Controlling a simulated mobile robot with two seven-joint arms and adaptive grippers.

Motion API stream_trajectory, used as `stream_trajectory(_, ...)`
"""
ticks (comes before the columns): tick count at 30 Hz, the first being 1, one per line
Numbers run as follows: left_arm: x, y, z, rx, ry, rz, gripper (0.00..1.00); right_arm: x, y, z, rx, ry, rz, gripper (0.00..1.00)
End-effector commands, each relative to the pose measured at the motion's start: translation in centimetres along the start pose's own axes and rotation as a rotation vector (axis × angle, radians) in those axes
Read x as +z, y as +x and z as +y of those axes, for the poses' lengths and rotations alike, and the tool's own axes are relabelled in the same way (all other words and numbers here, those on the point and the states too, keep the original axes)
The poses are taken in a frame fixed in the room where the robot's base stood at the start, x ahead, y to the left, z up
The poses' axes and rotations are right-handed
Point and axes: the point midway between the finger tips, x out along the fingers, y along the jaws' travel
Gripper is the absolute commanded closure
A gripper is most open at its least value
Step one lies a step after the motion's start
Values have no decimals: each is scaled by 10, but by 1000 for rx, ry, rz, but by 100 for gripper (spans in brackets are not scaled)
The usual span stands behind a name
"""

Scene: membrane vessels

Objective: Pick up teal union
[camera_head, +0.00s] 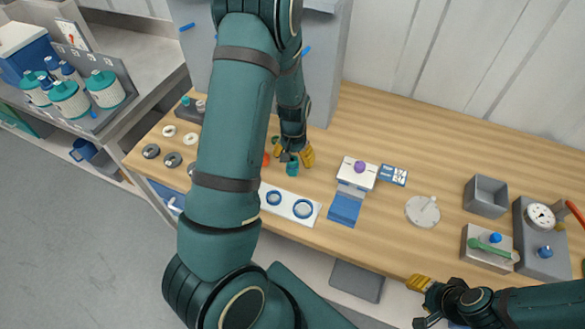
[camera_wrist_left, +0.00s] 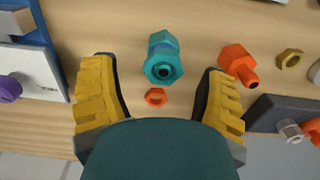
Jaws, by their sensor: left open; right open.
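The teal union (camera_wrist_left: 163,58) is a hex-shaped fitting with a dark bore on the wooden bench, in the left wrist view. It also shows in the head view (camera_head: 292,168), right at my left gripper. My left gripper (camera_wrist_left: 160,95) is open, with yellow ridged fingers on either side and slightly short of the union; it also shows in the head view (camera_head: 292,155). Nothing is between its fingertips that I can see being gripped. My right gripper (camera_head: 420,302) is open and empty at the bench's front right edge, far from the union.
A small orange ring (camera_wrist_left: 156,97) lies just in front of the union. An orange fitting (camera_wrist_left: 238,64) and a brass nut (camera_wrist_left: 290,59) lie to its right. A white board with blue rings (camera_head: 290,205) and a white-and-blue block (camera_head: 352,190) stand nearby in the head view.

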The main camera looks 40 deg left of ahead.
Motion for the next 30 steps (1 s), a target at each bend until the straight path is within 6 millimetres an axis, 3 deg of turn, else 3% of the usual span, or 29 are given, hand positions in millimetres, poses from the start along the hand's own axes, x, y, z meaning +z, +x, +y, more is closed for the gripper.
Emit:
stream_trajectory(12,-3,48,-4,0,0,-1,27,0,2,1,0,0,0,53)
stream_trajectory(21,-4,52,-3,0,1,1,27,0,2,1,1,0,0,53)
stream_trajectory(22,-4,52,-3,0,1,1,29,0,2,1,1,0,0,53)
stream_trajectory(28,-4,52,-3,0,1,1,99,0,2,1,0,0,0,53)
stream_trajectory(30,-4,52,-3,0,1,1,100,0,2,1,0,0,0,53)
